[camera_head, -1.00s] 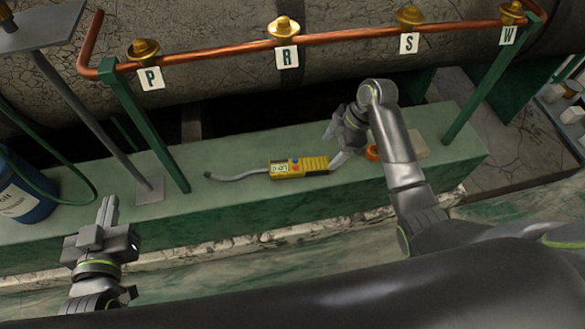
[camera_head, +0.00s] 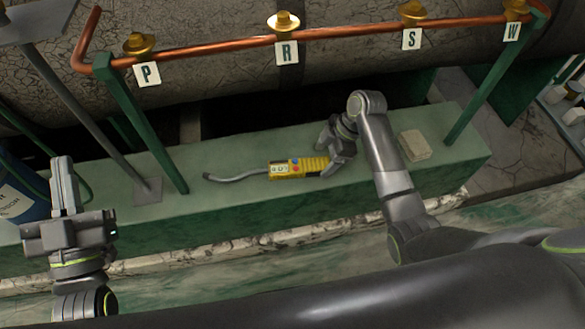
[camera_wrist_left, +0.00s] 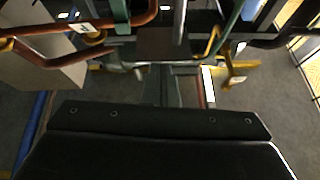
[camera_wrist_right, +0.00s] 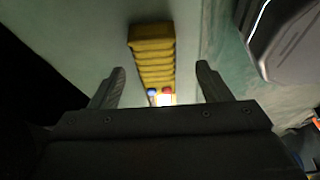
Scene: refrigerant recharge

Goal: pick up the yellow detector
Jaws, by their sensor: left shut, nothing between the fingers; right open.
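The yellow detector (camera_head: 298,167) lies on the green ledge, with a grey flexible probe reaching to its left. It has a small display and red and blue buttons. My right gripper (camera_head: 333,160) is open at the detector's right end, its fingers around or just above the ribbed handle. In the right wrist view the detector (camera_wrist_right: 152,58) runs lengthwise between the two open fingers (camera_wrist_right: 160,85); I cannot tell whether they touch it. My left gripper (camera_head: 62,185) is shut and empty, at the far left in front of the ledge.
The green ledge (camera_head: 240,195) carries a beige block (camera_head: 414,145) to the right of my right arm. A copper pipe (camera_head: 220,49) with gold valves and lettered tags runs above on green posts. A blue container (camera_head: 22,200) stands at the left.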

